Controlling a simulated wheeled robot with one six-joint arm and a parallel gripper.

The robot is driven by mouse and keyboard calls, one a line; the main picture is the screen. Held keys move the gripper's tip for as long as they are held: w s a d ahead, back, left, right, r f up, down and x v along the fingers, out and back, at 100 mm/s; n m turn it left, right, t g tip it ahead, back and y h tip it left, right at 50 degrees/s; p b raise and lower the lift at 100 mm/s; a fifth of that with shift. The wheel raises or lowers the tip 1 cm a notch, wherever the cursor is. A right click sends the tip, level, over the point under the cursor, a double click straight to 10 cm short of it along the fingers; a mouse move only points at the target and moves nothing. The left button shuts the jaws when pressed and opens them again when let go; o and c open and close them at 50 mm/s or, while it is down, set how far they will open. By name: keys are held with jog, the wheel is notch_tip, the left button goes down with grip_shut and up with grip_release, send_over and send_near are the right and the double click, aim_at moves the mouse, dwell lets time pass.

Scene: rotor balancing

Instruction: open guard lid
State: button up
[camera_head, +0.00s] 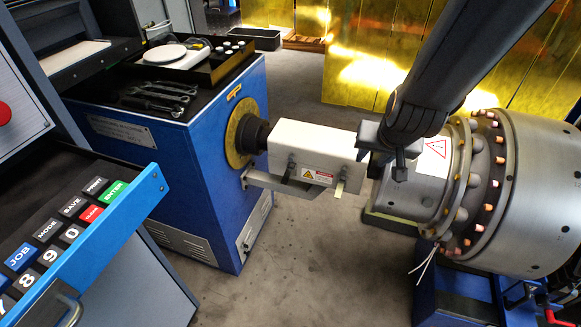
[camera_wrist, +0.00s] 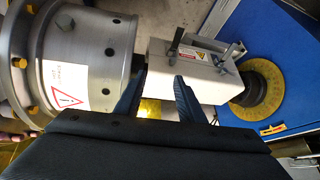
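The guard lid (camera_head: 312,150) is a white box-shaped cover with a warning label, lying over the shaft between the blue drive housing and the large metal rotor (camera_head: 535,190). Two small metal brackets or handles stick out from its near side. In the wrist view the lid (camera_wrist: 205,75) sits ahead and right of centre, its brackets at the top. My gripper (camera_head: 385,160) is at the lid's right end, beside the rotor hub. In the wrist view my gripper (camera_wrist: 158,90) has its two dark fingers apart with nothing held between them. I cannot tell whether a finger touches the lid.
The blue drive housing (camera_head: 210,160) stands left, with wrenches (camera_head: 160,95) and a tray on top. A control panel with keys (camera_head: 65,230) fills the lower left. Yellow translucent screens (camera_head: 370,60) stand behind. The floor (camera_head: 320,270) below the lid is clear.

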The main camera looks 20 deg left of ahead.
jog(key=w+a+f+t+b, duration=0.3)
jog(key=w+a+f, duration=0.3)
jog(key=a, duration=0.3)
jog(key=n+t+h+b, duration=0.1)
jog(key=t+b, duration=0.6)
jog(key=t, duration=0.2)
send_near(290, 159)
jog(key=shift+w+f, duration=0.1)
jog(key=shift+w, duration=0.15)
jog(key=w+p, duration=0.1)
jog(key=w, duration=0.6)
jog(key=shift+w, duration=0.25)
grip_shut()
